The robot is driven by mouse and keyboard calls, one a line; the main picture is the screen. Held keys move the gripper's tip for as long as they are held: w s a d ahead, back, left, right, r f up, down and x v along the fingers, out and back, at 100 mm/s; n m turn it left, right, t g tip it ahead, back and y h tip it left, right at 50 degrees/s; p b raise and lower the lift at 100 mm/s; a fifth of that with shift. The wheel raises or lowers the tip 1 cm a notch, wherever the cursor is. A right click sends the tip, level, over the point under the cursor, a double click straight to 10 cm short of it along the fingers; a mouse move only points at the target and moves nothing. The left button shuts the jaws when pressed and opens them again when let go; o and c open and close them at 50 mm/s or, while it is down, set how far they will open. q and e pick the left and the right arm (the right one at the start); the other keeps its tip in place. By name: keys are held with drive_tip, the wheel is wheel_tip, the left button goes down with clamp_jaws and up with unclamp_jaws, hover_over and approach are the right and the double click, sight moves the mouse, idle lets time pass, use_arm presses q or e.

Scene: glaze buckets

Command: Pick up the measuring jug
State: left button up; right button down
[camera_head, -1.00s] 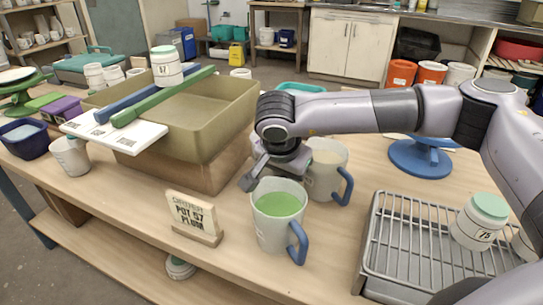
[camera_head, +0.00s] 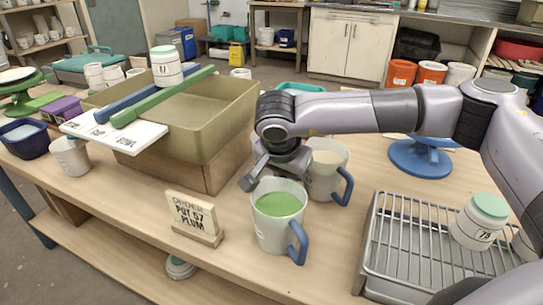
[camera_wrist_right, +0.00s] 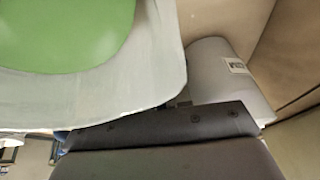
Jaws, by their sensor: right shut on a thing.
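A pale grey measuring jug (camera_head: 275,232) with a blue handle and green glaze inside stands upright at the front of the table. A second pale jug (camera_head: 323,183) with a blue handle and beige contents stands just behind it to the right. My right gripper (camera_head: 258,178) is at the far left side of the green-filled jug and shut on it; the jug hides part of the fingers. In the right wrist view the jug's rim and wall (camera_wrist_right: 150,75) are very close, against a dark gripper part. My left gripper is not in view.
A wooden sign (camera_head: 193,216) stands left of the green-filled jug. A large olive basin (camera_head: 215,125) is behind, bridged by bars with a lidded pot (camera_head: 166,70) on top. A wire rack (camera_head: 415,245) with lidded jars is at the right. The table's front edge is close.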

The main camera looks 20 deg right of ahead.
drive_tip(key=shift+r, duration=0.1)
idle(0.3)
drive_tip(key=shift+w, duration=0.15)
drive_tip(key=shift+r, duration=0.3)
drive_tip(key=shift+r, duration=0.75)
wheel_tip(320, 180, up, 18)
drive_tip(key=p, duration=0.1)
drive_tip(key=shift+f, duration=0.15)
idle(0.4)
idle(0.7)
idle(0.8)
